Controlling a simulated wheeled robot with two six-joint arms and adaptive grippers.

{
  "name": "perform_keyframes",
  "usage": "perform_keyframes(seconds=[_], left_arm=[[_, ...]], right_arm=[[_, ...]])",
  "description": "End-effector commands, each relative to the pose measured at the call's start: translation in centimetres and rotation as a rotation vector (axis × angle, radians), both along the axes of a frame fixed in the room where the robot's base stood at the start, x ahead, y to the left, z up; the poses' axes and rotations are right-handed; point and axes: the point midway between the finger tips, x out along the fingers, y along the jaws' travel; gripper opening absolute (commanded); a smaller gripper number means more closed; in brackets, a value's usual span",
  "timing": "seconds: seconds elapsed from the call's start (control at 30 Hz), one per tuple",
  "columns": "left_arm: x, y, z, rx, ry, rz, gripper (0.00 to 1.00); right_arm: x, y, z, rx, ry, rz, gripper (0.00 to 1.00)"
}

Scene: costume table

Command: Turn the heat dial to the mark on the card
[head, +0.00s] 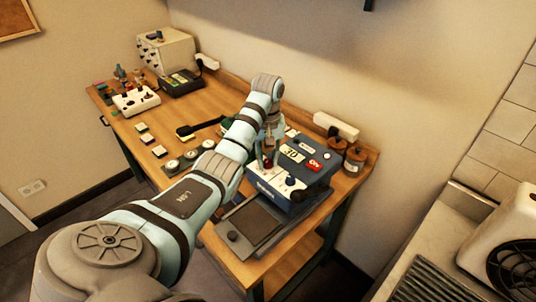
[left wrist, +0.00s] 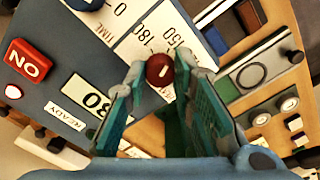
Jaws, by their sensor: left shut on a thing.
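The heat dial is a small dark red knob (left wrist: 159,70) with a short white line on it. It sits by a white printed scale (left wrist: 165,38) with 150 and 180 legible, on the blue machine (head: 266,182). My left gripper (left wrist: 160,76) is shut on the knob, one fingertip on each side. In the head view the left gripper (head: 268,158) reaches down to the machine's left side, and the knob is small and partly hidden there. I cannot make out a card with a mark for certain. My right gripper is not in view.
A red ON button (head: 314,166) and number display (head: 292,152) are on the machine's top. A blue TIME knob (left wrist: 85,3) is close to the red one. A dark flat plate (head: 252,222) lies in front.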

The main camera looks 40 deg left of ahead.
Motion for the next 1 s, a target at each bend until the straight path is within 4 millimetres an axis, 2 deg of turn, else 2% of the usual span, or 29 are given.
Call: perform_keyframes(seconds=[0.3,0.73,0.77,0.8,0.87,1.0], left_arm=[[0.11,0.1,0.15,0.003,-0.006,0.09,0.0],[0.12,0.09,0.15,0.003,-0.006,0.098,0.0],[0.13,0.1,0.15,0.003,-0.006,0.098,0.28],[0.12,0.09,0.15,0.003,-0.006,0.098,0.34],[0.1,0.07,0.12,0.002,-0.005,0.098,0.44],[0.06,0.03,0.07,0.001,-0.003,0.097,0.44]], right_arm=[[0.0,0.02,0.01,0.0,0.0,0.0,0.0],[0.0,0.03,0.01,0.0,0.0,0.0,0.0],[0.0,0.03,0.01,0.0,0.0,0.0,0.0],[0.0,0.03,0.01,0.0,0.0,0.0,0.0],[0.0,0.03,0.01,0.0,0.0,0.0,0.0],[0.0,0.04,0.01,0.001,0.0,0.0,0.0]])
